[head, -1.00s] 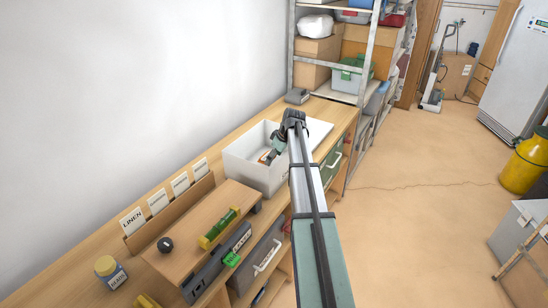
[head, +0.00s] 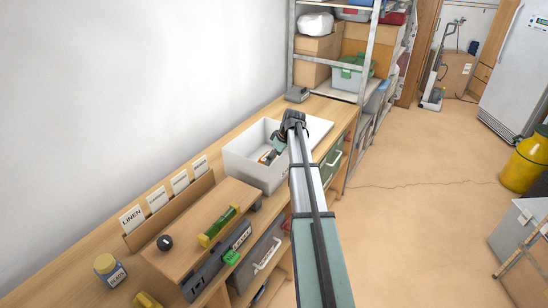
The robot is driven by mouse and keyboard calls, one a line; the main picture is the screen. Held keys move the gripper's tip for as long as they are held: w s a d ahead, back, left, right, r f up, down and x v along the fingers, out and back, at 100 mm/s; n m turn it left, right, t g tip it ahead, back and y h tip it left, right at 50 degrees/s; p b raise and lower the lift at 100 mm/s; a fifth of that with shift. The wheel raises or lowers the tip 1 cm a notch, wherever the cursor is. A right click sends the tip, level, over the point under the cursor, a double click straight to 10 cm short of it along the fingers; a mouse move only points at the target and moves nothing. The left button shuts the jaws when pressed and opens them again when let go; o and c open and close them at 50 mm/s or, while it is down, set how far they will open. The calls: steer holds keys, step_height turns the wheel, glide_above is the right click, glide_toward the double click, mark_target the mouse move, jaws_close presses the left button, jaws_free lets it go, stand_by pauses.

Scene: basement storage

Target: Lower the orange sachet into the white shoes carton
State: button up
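The white carton (head: 256,178) stands open on the wooden bench, with its walls upright. No label on it can be read from here. My gripper (head: 269,156) reaches down inside the carton's opening, in front of its back wall. A small patch of the orange sachet (head: 263,158) shows at the fingertips, below the carton's rim. The rest of the sachet is hidden by the gripper and the carton's near wall. The fingers are too small and too covered to tell whether they are shut on the sachet or apart.
Label cards, one reading LINEN (head: 132,218), stand in a wooden holder left of the carton. A wooden box (head: 205,222) with a green and yellow level (head: 219,227) on it is nearer. A grey device (head: 297,94) sits behind the carton. Metal shelving (head: 291,45) rises beyond.

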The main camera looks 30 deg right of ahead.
steer(key=shift+f+b, duration=0.4)
steer(key=shift+f, duration=0.55)
stand_by(0.4)
steer(key=o, duration=1.1)
steer(key=shift+r, duration=0.1)
